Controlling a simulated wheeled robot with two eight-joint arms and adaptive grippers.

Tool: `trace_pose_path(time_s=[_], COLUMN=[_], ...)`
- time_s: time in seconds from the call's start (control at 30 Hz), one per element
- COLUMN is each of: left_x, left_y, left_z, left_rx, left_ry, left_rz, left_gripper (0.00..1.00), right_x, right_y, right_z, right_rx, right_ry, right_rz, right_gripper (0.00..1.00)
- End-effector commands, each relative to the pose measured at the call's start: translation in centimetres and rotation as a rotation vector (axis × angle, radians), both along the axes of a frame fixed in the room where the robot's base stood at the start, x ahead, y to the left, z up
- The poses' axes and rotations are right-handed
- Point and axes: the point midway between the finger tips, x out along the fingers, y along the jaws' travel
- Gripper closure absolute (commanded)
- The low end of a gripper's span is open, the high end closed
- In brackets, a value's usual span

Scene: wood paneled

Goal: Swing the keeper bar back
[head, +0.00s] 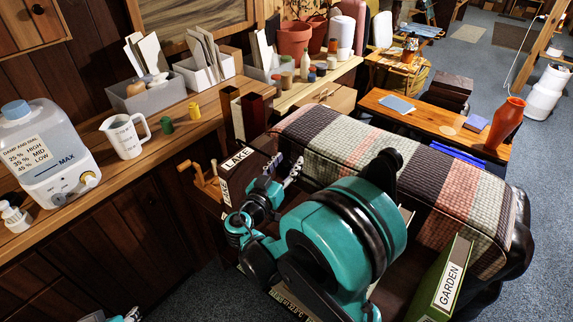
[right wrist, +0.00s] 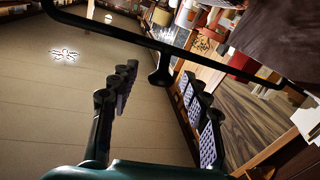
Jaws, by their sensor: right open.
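A thin black bar (right wrist: 110,24) crosses the upper part of the right wrist view, with a short black stub (right wrist: 160,76) hanging from it; it looks like the keeper bar. No contact shows. In the head view the right gripper (head: 281,172) is beside the LAKE label (head: 238,157), partly behind my teal arm. Only a sliver of my left gripper (head: 126,317) shows at the bottom edge.
A striped woven cover (head: 340,145) lies over a long chest right of my right gripper. A green GARDEN binder (head: 445,283) stands at the front right. Wooden handles (head: 207,178) project left of the LAKE label. The counter (head: 150,155) holds a jug, a tank and file boxes.

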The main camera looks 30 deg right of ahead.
Motion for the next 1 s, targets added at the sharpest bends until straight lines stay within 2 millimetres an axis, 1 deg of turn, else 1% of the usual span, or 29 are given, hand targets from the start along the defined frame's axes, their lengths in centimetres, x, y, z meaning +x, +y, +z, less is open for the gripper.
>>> trace_pose_path(time_s=[0.17,0.2,0.27,0.3,0.37,0.57,0.73,0.87,1.0], left_x=[0.0,0.0,0.0,0.0,0.0,0.0,0.0,0.0,0.0], left_y=[0.0,0.0,0.0,0.0,0.0,0.0,0.0,0.0,0.0], left_z=[0.0,0.0,0.0,0.0,0.0,0.1,1.3,3.2,5.5], left_rx=[0.000,0.000,0.000,0.000,0.000,0.000,0.000,0.000,0.000], left_ry=[0.000,0.000,0.000,0.000,0.000,0.000,0.000,0.000,0.000], left_rz=[0.000,0.000,0.000,0.000,0.000,0.000,0.000,0.000,0.000], left_gripper=[0.60,0.60,0.60,0.60,0.60,0.60,0.60,0.60,0.60], right_x=[0.0,0.0,0.0,0.0,0.0,0.0,0.4,1.0,2.1], right_y=[0.0,0.0,0.0,0.0,0.0,-0.1,-1.1,-2.9,-5.6], right_z=[0.0,0.0,0.0,0.0,0.0,0.1,0.8,1.9,2.9], right_rx=[0.000,0.000,0.000,0.000,0.000,0.002,0.035,0.094,0.181], right_ry=[0.000,0.000,0.000,0.000,0.000,0.002,0.015,0.037,0.073], right_rz=[0.000,0.000,0.000,0.000,0.000,0.000,-0.002,-0.005,-0.006], right_gripper=[0.53,0.58,0.74,0.84,1.00,1.00,1.00,1.00,1.00])
